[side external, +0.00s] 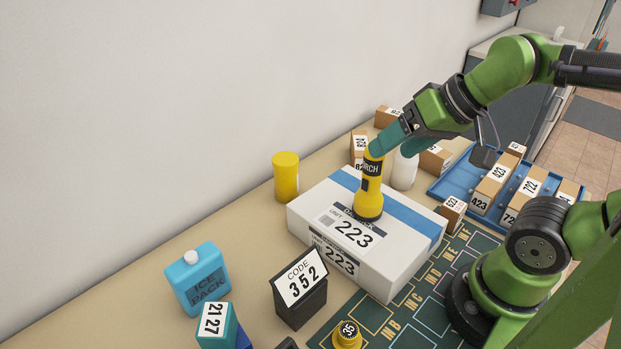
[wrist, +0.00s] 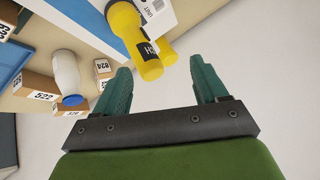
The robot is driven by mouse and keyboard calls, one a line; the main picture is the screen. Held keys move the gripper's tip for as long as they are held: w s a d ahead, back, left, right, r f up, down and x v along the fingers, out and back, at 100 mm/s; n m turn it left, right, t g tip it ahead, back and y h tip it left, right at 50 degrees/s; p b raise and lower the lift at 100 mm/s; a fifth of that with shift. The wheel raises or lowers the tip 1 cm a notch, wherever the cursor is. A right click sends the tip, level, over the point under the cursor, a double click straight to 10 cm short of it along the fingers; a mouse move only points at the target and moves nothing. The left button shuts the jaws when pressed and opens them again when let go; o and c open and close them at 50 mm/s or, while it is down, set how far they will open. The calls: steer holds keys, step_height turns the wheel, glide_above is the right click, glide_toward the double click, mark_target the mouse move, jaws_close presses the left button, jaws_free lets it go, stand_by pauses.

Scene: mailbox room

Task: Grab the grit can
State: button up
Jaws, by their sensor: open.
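A plain yellow can (side external: 286,177) stands on the table beside the wall, left of the white box; I read no label on it, so I cannot confirm it is the grit can. A yellow torch (side external: 368,195) stands upright on the white box. My gripper (side external: 392,148) is open and empty, with one teal finger overlapping the torch's top in the side view. In the wrist view my gripper (wrist: 163,75) has both fingers apart, with the torch (wrist: 128,30) and another yellow end (wrist: 168,52), probably the can, beyond the fingertips. I cannot tell whether a finger touches the torch.
The white box (side external: 410,265) takes up the middle of the table. A white bottle (side external: 404,172) and small cartons stand behind it. A blue tray (side external: 450,187) of cartons is at right. An ice pack (side external: 199,279) and code sign (side external: 300,290) stand in front. Table left of the can is clear.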

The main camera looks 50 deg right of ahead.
steer(key=o, duration=0.4)
